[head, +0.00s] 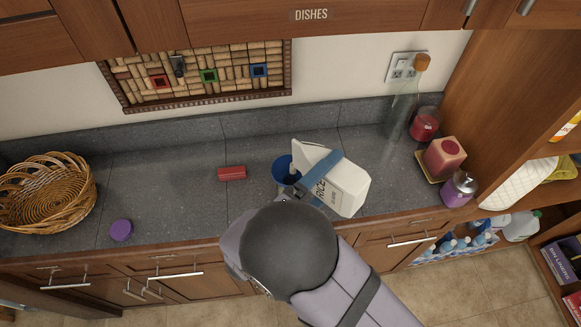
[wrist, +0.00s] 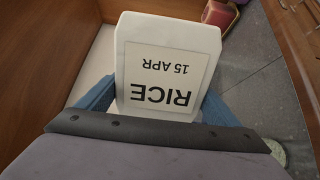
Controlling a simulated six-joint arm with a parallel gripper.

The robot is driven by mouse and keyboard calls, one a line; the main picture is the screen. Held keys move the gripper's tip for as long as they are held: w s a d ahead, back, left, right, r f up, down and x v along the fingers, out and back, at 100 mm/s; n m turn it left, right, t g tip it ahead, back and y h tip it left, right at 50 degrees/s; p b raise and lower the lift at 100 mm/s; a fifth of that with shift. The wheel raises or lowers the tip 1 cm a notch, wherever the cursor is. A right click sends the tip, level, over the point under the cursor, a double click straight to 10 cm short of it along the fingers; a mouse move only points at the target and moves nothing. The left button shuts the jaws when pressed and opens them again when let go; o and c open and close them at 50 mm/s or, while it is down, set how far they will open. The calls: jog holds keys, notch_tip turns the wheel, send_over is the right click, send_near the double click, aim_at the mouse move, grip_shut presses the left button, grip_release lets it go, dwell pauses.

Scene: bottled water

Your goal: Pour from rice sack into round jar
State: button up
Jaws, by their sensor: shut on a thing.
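The white rice sack (head: 345,190), a boxy packet labelled RICE, is held tilted above the counter. Its narrow top end points left, over or close to a round blue container (head: 282,168), which seems to be the round jar. My gripper (head: 313,180) is shut on the sack, with a blue finger across its side. In the wrist view the sack (wrist: 168,65) fills the middle with its label upside down, between the blue fingers of my gripper (wrist: 160,108). The sack and gripper hide part of the container, and I cannot see its contents or any rice falling.
A red block-like item (head: 232,173) lies left of the container. A purple lid-like disc (head: 121,230) and a wicker basket (head: 45,195) are farther left. A corked glass bottle (head: 405,95), a red candle jar (head: 425,125), a red dispenser (head: 444,157) and a purple jar (head: 459,189) stand right.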

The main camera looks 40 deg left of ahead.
jog(key=shift+a+r+n, duration=0.2)
jog(key=shift+r+n, duration=0.1)
jog(key=shift+r, duration=0.05)
dwell(1.3)
jog(key=f+m+b, duration=0.1)
jog(key=d+f+m+b, duration=0.1)
jog(key=f+b, duration=0.1)
jog(key=shift+f+b, duration=0.1)
jog(key=shift+b, duration=0.2)
jog(key=shift+d+f+m+b, duration=0.15)
jog(key=shift+f+m+b, duration=0.2)
jog(key=shift+b, duration=0.5)
jog(key=shift+r+m, duration=0.25)
jog(key=shift+r, duration=0.2)
jog(key=shift+d, duration=0.1)
jog(key=shift+f, duration=0.1)
